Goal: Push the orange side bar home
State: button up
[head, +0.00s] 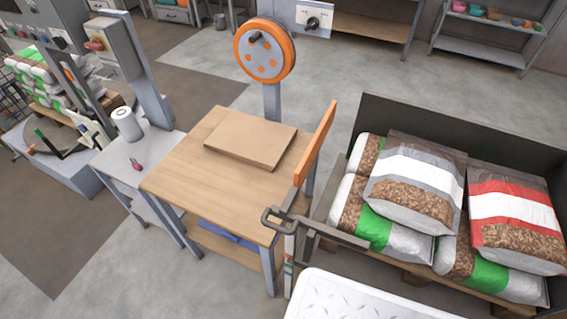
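The orange side bar (316,146) is a flat, plain bar at the right edge of the wooden-topped table (185,168). My gripper is not in view, and nothing is seen touching the bar.
A flat cardboard piece (250,142) lies on the table. A grey looped handle (276,218) stands at the near right corner. A dark-walled bin (440,118) with filled bags is on the right. A grey side table (160,150) is on the left. Open floor lies behind.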

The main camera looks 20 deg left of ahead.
aim_at(300, 172)
jog(key=k+j+u, duration=0.15)
jog(key=j+u, duration=0.15)
jog(key=u, duration=0.15)
jog(key=k+j+u, duration=0.15)
jog(key=j+u, duration=0.15)
jog(key=u, duration=0.15)
